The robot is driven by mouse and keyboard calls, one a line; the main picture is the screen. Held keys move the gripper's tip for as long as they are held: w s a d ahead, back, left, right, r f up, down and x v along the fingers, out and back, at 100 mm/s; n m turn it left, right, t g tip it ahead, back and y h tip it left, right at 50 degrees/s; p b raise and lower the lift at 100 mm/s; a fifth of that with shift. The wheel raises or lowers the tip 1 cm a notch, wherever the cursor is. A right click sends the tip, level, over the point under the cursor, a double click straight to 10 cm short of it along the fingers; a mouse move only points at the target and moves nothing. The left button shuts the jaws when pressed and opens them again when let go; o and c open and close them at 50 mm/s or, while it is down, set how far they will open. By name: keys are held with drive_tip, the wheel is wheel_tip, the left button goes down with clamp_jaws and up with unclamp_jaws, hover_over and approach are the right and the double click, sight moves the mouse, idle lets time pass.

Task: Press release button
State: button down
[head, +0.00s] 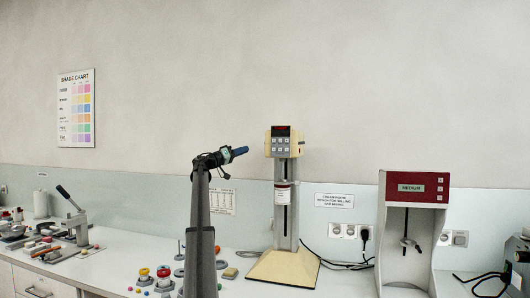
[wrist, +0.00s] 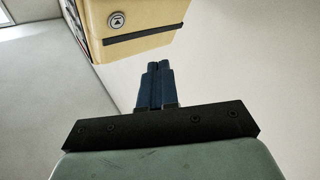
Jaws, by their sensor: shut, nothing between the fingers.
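The cream mill has a cream head (head: 286,147) with a dark display and keypad, on a grey column above a cream base (head: 284,268). In the wrist view the underside or side of the cream head (wrist: 150,15) fills the top, with a round grey button (wrist: 118,20) marked with an arrow symbol. My gripper (head: 241,151) is just left of the head in the head view, at about its height. In the wrist view my gripper's dark blue fingers (wrist: 157,68) are shut together and empty. Their tips lie below and right of the button in the picture, apart from it.
A red-and-white machine (head: 415,190) stands to the right, with wall sockets (head: 343,231) and cables between. A lever press (head: 73,215) and small coloured items clutter the bench at left. Clear wall lies above the mill.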

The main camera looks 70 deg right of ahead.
drive_tip(key=s, duration=0.6)
drive_tip(key=shift+s, duration=0.2)
idle(1.9)
drive_tip(key=shift+s, duration=0.3)
drive_tip(key=shift+s, duration=0.3)
idle(0.9)
drive_tip(key=shift+w, duration=0.75)
drive_tip(key=shift+w, duration=2.5)
